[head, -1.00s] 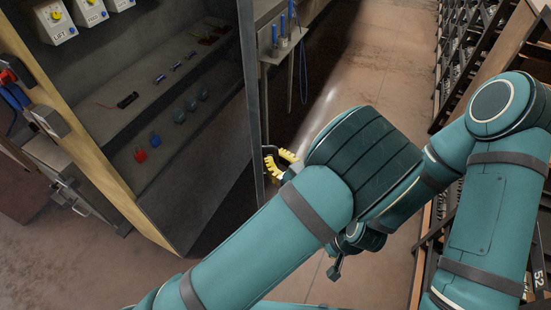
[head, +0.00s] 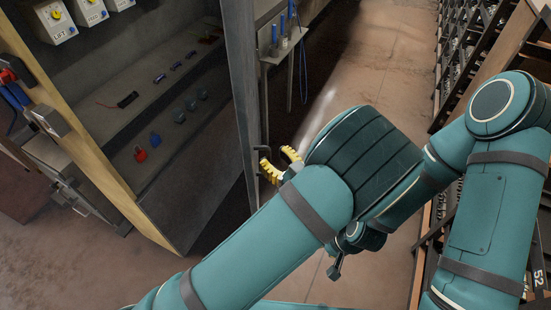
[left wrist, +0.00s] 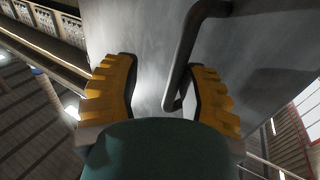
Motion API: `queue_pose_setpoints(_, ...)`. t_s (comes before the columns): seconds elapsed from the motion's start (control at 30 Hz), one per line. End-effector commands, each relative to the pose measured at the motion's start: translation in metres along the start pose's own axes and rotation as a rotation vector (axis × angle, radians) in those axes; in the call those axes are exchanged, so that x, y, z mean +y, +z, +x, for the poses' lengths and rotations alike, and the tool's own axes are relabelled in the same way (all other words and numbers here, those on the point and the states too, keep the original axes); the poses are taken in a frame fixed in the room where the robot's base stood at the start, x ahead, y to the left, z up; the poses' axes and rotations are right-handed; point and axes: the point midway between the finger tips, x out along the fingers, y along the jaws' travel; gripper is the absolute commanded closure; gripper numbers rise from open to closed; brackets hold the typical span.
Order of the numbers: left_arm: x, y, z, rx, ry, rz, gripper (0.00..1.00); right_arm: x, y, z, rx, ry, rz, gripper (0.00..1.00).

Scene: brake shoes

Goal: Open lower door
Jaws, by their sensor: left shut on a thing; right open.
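The tall grey door (head: 240,100) stands open at the right side of the cabinet, seen nearly edge-on in the head view. A dark bar handle (head: 263,158) sticks out from its right face. In the left wrist view the bent handle (left wrist: 186,60) runs down between the yellow fingers, nearer the right one. My left gripper (head: 280,166) is at the handle and shut on it; it also shows in the left wrist view (left wrist: 165,98). My left arm hides its base. My right gripper's fingers cannot be made out behind my arms.
The open cabinet has shelves with small parts and padlocks (head: 148,147). A grey ledge (head: 284,48) with blue-handled tools stands behind the door. Dark racks (head: 470,50) line the right. Bare floor (head: 385,55) lies between the door and racks.

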Motion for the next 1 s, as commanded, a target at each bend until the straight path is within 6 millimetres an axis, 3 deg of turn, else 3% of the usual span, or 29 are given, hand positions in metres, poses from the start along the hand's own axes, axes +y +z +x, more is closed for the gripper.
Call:
queue_pose_setpoints(0.17, 0.001, -0.013, 0.000, 0.000, 0.000, -0.004, 0.58, 0.000, 0.000, 0.000, 0.000, 0.000, 0.000, 0.53)
queue_pose_setpoints(0.6, 0.001, -0.087, 0.000, 0.004, 0.000, -0.006, 0.58, 0.000, 0.000, 0.000, 0.000, 0.000, 0.000, 0.53)
queue_pose_setpoints(1.0, 0.001, -0.101, 0.000, 0.001, 0.000, 0.000, 0.58, 0.000, 0.000, 0.000, 0.000, 0.000, 0.000, 0.53)
